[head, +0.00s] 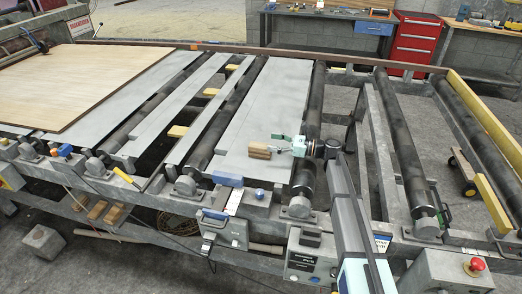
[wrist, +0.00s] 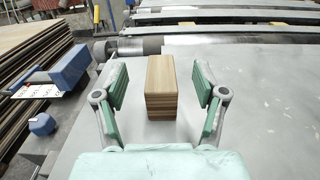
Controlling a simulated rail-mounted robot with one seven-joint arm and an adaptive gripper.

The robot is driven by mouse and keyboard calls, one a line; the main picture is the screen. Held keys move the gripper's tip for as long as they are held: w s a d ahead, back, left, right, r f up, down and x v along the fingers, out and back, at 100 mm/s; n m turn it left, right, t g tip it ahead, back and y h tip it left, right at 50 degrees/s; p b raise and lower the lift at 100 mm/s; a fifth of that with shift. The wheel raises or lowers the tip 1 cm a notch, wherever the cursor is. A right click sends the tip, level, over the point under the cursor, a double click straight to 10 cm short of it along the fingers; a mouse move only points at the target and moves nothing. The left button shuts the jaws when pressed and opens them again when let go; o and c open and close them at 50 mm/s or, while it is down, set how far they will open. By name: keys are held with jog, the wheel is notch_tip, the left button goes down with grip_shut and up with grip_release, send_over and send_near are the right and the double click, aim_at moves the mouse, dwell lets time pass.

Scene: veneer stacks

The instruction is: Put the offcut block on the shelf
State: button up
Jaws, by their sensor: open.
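The offcut block (head: 259,150) is a small brown wooden block with layered sides. It lies on the grey metal plate of the roller table, and in the wrist view it (wrist: 160,88) stands centred ahead of my gripper. My gripper (head: 280,145) is open, with green-padded fingers. In the wrist view its fingers (wrist: 158,88) are spread to the left and right of the block, with a gap on each side. I cannot tell how far the block reaches between them. A low ledge (head: 135,235) under the table's front holds several wooden blocks; I cannot tell whether it is the shelf.
A large veneer sheet stack (head: 90,80) lies at the left. Black rollers (head: 400,140) run across the frame, with open gaps at the right. A blue box (head: 228,180) sits at the plate's front edge. A red cabinet (head: 416,40) and workbenches stand behind.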

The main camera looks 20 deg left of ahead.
aim_at(256, 144)
jog(key=f, duration=0.1)
jog(key=a+f, duration=0.1)
jog(key=shift+a+f+p, duration=0.25)
jog(key=shift+f+p, duration=0.05)
jog(key=shift+p, duration=0.1)
jog(key=shift+s+a+p, duration=0.2)
jog(key=shift+a+p, duration=0.2)
jog(key=shift+a, duration=1.1)
jog(key=shift+s+a+p, duration=0.2)
jog(key=shift+a+p, duration=0.2)
jog(key=shift+a, duration=1.05)
jog(key=shift+c, duration=0.4)
grip_shut()
jog(key=shift+r, duration=0.1)
